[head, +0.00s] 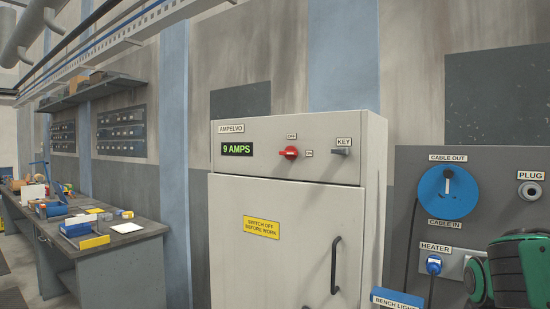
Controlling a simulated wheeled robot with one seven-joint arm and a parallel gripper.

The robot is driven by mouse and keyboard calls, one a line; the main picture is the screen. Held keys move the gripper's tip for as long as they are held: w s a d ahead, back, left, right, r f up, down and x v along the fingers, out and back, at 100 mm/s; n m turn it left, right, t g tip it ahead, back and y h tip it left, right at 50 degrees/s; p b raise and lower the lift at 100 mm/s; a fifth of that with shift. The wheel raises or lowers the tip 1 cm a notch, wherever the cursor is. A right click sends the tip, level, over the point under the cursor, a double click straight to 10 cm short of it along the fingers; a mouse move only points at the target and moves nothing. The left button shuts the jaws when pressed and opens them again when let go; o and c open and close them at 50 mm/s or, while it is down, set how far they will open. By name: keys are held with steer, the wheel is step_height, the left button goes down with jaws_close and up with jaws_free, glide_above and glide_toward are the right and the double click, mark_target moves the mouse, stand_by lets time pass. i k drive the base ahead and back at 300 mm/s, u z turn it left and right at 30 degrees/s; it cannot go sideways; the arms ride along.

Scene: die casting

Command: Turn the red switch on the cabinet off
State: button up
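The light grey cabinet (225,225) stands in the middle of the head view with its door shut. The red switch (289,152) is a small rotary knob on its upper panel. A label above the knob seems to read OFF and one to its right ON. The knob lies roughly sideways, seemingly toward the ON label. A display (238,149) left of it is lit with "9 AMPS" in green. No gripper fingers show in this view, and nothing touches the switch.
A key switch (341,151) sits right of the red switch. The door has a black handle (336,265). A grey panel (500,175) at right carries a blue cable disc (448,193) and plugs. A green-black part covers the lower right corner. A cluttered workbench (122,252) stands left.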

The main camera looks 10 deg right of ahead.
mark_target(290, 152)
steer(key=z, duration=0.05)
steer(key=i, duration=0.65)
steer(key=u, duration=1.35)
steer(key=k, duration=0.55)
steer(key=z, duration=0.05)
